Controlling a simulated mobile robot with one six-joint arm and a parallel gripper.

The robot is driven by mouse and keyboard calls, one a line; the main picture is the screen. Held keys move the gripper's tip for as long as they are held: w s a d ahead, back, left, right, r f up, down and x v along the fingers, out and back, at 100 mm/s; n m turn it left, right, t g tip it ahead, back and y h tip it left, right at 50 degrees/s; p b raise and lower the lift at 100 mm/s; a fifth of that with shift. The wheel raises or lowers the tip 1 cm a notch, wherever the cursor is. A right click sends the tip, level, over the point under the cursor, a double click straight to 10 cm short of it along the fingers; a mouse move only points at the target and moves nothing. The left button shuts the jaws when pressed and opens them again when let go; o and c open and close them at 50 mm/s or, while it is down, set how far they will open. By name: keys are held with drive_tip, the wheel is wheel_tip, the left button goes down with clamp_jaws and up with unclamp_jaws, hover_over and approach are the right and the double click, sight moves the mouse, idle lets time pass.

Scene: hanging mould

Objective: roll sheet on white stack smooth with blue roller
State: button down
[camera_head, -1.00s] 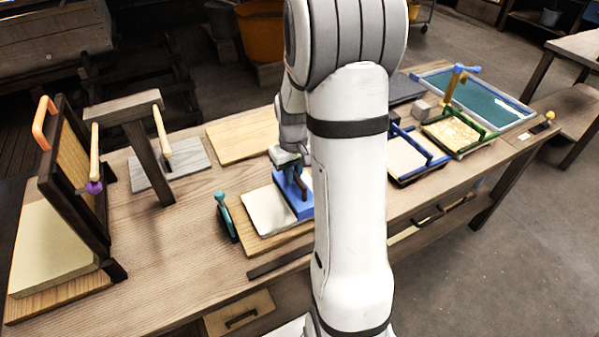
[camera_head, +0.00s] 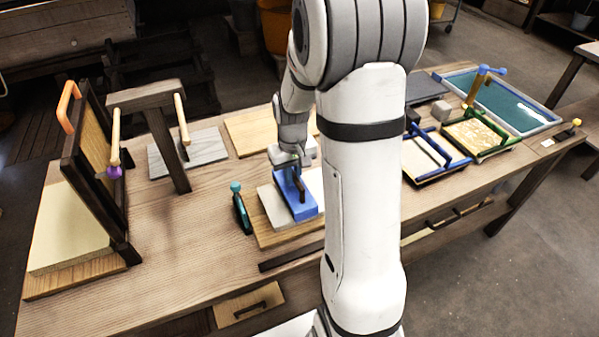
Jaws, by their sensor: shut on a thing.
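The blue roller (camera_head: 291,192), a blue body with a dark handle, is near the middle of the table. My gripper (camera_head: 293,166) is shut on its upper part; the fingertips are small and partly hidden. The roller is over the pale sheet on the white stack (camera_head: 275,208), seemingly touching it. Pale surface shows to the left of the roller and a strip to its right (camera_head: 314,183). The stack lies on a wooden board (camera_head: 274,237). My arm hides the right end of the board, and I cannot tell the sheet from the stack below it.
A teal-knobbed tool (camera_head: 241,208) stands close left of the board. A hinged frame with an orange handle (camera_head: 69,106) and a dark wooden stand (camera_head: 150,96) are farther left. Blue- and green-framed moulds (camera_head: 432,157) and a teal-filled tray (camera_head: 512,104) are at right. The table's left middle is clear.

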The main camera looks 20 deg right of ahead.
drive_tip(key=shift+a+f, duration=0.15)
drive_tip(key=shift+a, duration=1.1)
drive_tip(key=shift+a+r, duration=0.15)
drive_tip(key=shift+a, duration=0.85)
drive_tip(key=shift+a+r, duration=0.1)
drive_tip(key=shift+a, duration=0.9)
wheel_tip(320, 180, up, 7)
drive_tip(key=p, duration=0.5)
